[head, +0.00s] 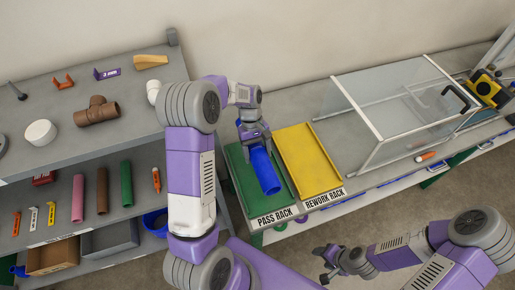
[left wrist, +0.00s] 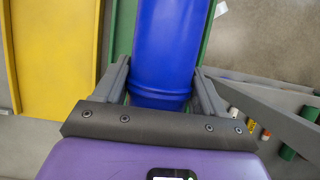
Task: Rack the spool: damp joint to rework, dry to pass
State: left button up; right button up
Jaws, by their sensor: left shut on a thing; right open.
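My left gripper (head: 255,137) is shut on a blue pipe spool (head: 264,172) above the green pass rack (head: 239,181). In the left wrist view the spool (left wrist: 170,45) lies between the two fingers, with the green rack (left wrist: 122,35) under and beside it. I cannot tell whether the spool touches the rack floor. The yellow rework rack (head: 309,160) is directly to the right and is empty; it also shows in the left wrist view (left wrist: 55,55). My right gripper (head: 330,262) is open and empty, low in front of the bench. No moisture can be made out on the spool.
A clear-walled box (head: 395,100) stands on the bench right of the racks, with an orange marker (head: 425,156) by its front. A shelf cart (head: 70,150) at left holds pipes, fittings and tools. A blue bucket (head: 156,222) sits on its lower shelf.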

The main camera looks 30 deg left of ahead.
aim_at(255, 151)
pick_arm(q)
jog(key=shift+d, duration=0.1)
jog(key=shift+f+b, duration=2.8)
jog(key=shift+f, duration=1.9)
jog(key=shift+f, duration=0.3)
jog(key=o, duration=1.4)
jog(key=shift+s, duration=0.1)
jog(key=v, duration=0.7)
jog(key=shift+r, duration=0.35)
